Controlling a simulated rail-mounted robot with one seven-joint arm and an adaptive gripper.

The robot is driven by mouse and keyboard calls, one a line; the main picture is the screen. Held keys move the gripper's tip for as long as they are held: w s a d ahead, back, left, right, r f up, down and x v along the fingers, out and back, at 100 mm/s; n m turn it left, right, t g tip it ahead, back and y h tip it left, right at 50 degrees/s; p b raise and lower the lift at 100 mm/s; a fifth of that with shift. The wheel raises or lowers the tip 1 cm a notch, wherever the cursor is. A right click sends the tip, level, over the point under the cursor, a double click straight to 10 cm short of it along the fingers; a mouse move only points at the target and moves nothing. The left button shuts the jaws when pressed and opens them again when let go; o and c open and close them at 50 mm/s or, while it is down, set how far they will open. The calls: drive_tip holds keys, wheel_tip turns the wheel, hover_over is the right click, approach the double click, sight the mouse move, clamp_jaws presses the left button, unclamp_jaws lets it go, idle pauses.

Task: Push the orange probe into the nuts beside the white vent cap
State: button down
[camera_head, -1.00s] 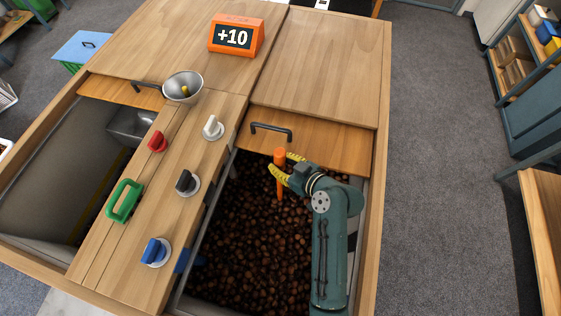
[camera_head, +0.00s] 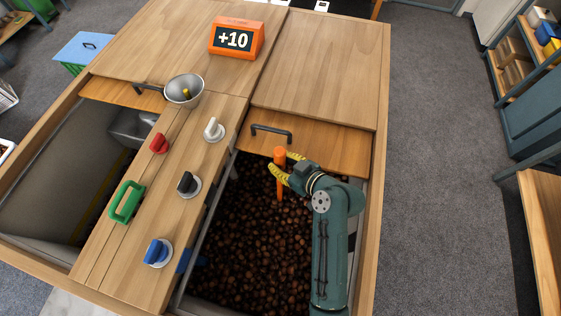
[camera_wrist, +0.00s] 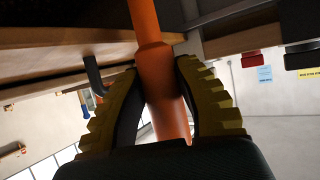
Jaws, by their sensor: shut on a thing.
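The orange probe (camera_head: 280,155) stands about upright over the nuts (camera_head: 250,240) in the open right bin, close to the bin's far edge. My gripper (camera_head: 281,169) is shut on it, with yellow ridged fingers around its upper part. In the wrist view the probe (camera_wrist: 164,90) runs between both fingers (camera_wrist: 160,72). The probe's lower end meets the nuts in the head view; I cannot tell how deep it sits. The white vent cap (camera_head: 214,129) is on the wooden divider, left of the probe and apart from it.
Red (camera_head: 159,143), dark (camera_head: 187,183) and blue (camera_head: 157,252) knobs and a green handle (camera_head: 125,202) stand on the divider. A metal bowl (camera_head: 184,90) and an orange display (camera_head: 236,38) reading +10 are farther back. A wooden lid with a black handle (camera_head: 271,132) borders the bin.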

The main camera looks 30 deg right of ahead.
drive_tip(key=shift+r+p, duration=0.7)
drive_tip(key=shift+r, duration=0.65)
drive_tip(key=shift+s+a+p, duration=0.45)
drive_tip(key=shift+s+a, duration=0.1)
drive_tip(key=shift+s, duration=0.3)
wheel_tip(320, 180, up, 11)
drive_tip(key=p, duration=0.8)
wheel_tip(320, 180, up, 11)
drive_tip(key=p, duration=0.8)
hover_over(277, 163)
drive_tip(key=shift+s+d+f, duration=0.1)
drive_tip(key=shift+s+d, duration=0.05)
drive_tip(key=shift+s, duration=0.3)
